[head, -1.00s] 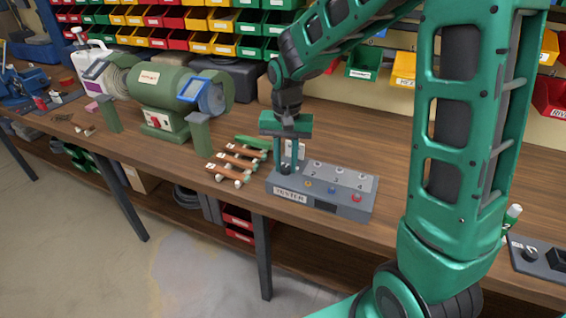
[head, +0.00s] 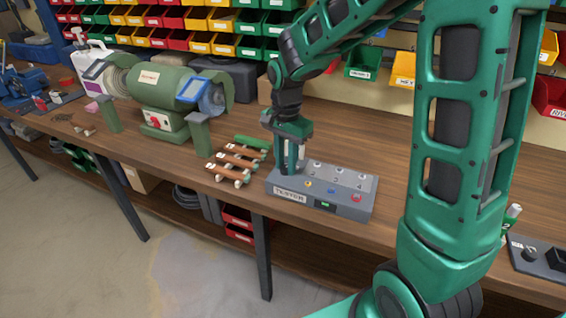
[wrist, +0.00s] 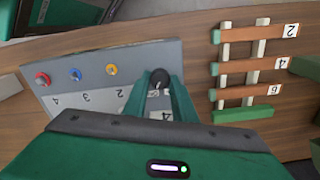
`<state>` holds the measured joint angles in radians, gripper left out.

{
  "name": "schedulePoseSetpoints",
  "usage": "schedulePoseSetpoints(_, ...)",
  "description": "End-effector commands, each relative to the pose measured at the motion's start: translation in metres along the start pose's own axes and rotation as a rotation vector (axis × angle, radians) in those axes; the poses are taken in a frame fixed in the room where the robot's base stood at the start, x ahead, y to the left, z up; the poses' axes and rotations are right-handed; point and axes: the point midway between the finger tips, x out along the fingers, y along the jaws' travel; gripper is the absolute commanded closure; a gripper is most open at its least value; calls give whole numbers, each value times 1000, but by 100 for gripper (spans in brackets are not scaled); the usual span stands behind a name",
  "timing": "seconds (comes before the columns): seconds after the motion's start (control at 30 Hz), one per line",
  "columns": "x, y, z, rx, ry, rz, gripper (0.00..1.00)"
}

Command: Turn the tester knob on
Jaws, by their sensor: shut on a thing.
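The grey tester box (head: 352,207) sits near the bench's front edge, labelled TESTER at its front left. A small window (head: 325,205) on its front shows green. My gripper (head: 291,168) points down over the box's left end. In the wrist view the round black tester knob (wrist: 160,77) sits between the fingertips of my gripper (wrist: 160,84), which is shut on it. In the head view my fingers mostly hide the knob. Yellow, blue and red sockets (wrist: 75,75) line the box beside numbers.
Several numbered brown-and-white pieces (head: 236,162) lie left of the tester with a green piece (head: 252,143). A green bench grinder (head: 165,95) stands further left. A dark switch panel (head: 540,258) is at the far right. The bench behind the tester is clear.

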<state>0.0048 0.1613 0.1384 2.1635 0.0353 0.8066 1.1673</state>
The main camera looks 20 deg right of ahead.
Motion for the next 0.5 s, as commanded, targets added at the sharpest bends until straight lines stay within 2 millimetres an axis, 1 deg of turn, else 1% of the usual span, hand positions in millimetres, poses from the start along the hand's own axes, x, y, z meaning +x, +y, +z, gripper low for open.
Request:
schedulePoseSetpoints(0.03, -1, -2, 1, -3, 0, -6, 98)
schedulePoseSetpoints(0.33, -1, -3, 2, -3, 0, -6, 98)
schedulePoseSetpoints(0.37, -1, -3, 2, -3, 0, -7, 74)
schedulePoseSetpoints(0.4, -1, -3, 2, -3, -1, -6, 64)
schedulePoseSetpoints(0.43, -1, -3, 2, -3, -1, -6, 57)
schedulePoseSetpoints(0.5, -1, -2, 1, -2, 0, -5, 57)
